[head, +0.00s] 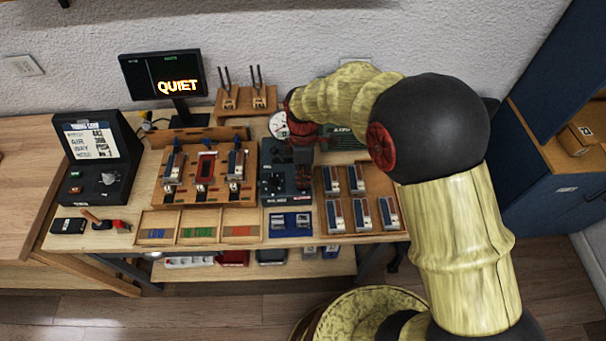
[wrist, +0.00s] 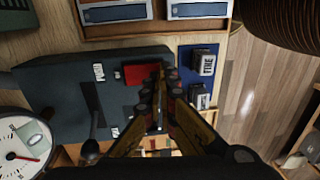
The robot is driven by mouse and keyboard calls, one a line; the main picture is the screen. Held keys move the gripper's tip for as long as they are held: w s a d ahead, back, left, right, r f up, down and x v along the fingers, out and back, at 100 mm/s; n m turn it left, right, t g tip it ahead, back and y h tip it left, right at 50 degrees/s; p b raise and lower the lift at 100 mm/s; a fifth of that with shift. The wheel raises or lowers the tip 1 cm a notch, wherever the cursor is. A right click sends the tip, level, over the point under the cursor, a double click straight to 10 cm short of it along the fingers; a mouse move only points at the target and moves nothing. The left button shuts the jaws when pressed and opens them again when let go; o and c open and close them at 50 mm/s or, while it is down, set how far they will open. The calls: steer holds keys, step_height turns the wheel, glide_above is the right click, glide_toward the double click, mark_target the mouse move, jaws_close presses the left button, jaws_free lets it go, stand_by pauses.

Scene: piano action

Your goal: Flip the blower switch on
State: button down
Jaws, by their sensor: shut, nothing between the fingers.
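A dark grey blower box (head: 273,192) stands on the bench below my wrist; it also fills much of the wrist view (wrist: 58,80). In the wrist view a black lever (wrist: 94,122) with a rounded end stands out from the box, between two small white labels. I cannot read the labels or tell which setting the lever is at. A red patch (wrist: 136,74) lies on the box beside my fingertips. My gripper (wrist: 164,76) is shut and empty, over the box near its edge, with the lever to its left. Whether the fingertips touch the box is unclear.
A round gauge (head: 278,125) stands behind the box. A wooden tray of key parts (head: 325,183) is to its right, and a wooden rack (head: 190,190) is to its left. A blue tray (head: 289,235) lies in front. A monitor (head: 162,75) reads "QUIET".

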steer(key=shift+s+f, duration=0.25)
steer(key=shift+f, duration=0.2)
steer(key=shift+w, duration=0.15)
steer(key=shift+w+r+p, duration=0.35)
steer(key=shift+w+p, duration=0.15)
steer(key=shift+w, duration=0.15)
steer(key=shift+r, duration=0.15)
steer(key=shift+r+p, duration=0.25)
steer(key=shift+p, duration=0.05)
step_height(320, 180, up, 13)
steer(key=s+p, duration=0.1)
steer(key=p, duration=0.2)
steer(key=shift+s+p, duration=0.3)
steer(key=shift+s, duration=0.05)
